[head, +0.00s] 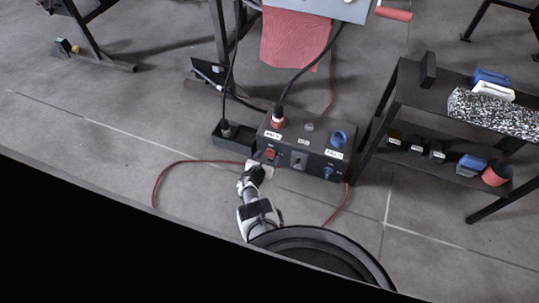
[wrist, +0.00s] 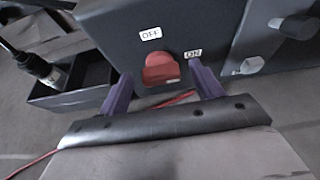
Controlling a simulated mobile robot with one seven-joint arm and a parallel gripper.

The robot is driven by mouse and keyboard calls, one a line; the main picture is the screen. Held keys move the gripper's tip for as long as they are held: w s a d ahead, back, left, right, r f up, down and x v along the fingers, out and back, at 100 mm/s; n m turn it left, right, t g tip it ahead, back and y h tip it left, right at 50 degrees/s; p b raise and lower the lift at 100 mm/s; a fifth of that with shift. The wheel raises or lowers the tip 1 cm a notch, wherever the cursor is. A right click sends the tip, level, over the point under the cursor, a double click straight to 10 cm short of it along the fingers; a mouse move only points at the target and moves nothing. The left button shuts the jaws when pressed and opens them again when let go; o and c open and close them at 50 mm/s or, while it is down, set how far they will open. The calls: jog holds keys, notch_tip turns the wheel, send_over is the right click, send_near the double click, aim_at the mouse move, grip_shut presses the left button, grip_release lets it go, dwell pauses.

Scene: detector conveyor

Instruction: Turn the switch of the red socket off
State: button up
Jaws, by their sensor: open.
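The red switch (wrist: 161,68) sits on the front of a dark grey box, between an OFF label (wrist: 151,33) at its upper left and an ON label (wrist: 194,53) at its right. In the head view the switch (head: 270,153) is at the box's front left, below the red socket (head: 278,121) with a black plug in it. My gripper (wrist: 158,88) is open, its two purple fingers on either side of the switch in the wrist view. I cannot tell whether they touch it.
The box (head: 305,138) also bears a blue socket (head: 338,139) and a blue switch (head: 328,172). A black tray (head: 232,143) holding a plug adjoins its left side. A black shelf (head: 400,117) stands to the right. Red cables lie on the floor.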

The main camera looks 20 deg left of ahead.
jog(key=shift+w, duration=0.15)
jog(key=shift+c, duration=0.3)
jog(key=c, duration=0.9)
jog(key=shift+a+f+n+t+h+b, duration=0.1)
jog(key=shift+a+n+h+b, duration=0.1)
jog(key=shift+n+h+b, duration=0.7)
jog(key=shift+a+f+n+t+h+b, duration=0.15)
jog(key=shift+n+h+b, duration=0.35)
jog(key=shift+n+b, duration=0.65)
jog(key=shift+a+r+n+t+h+b, duration=0.1)
jog(key=shift+a+n+h+b, duration=0.1)
jog(key=shift+n+h+b, duration=0.65)
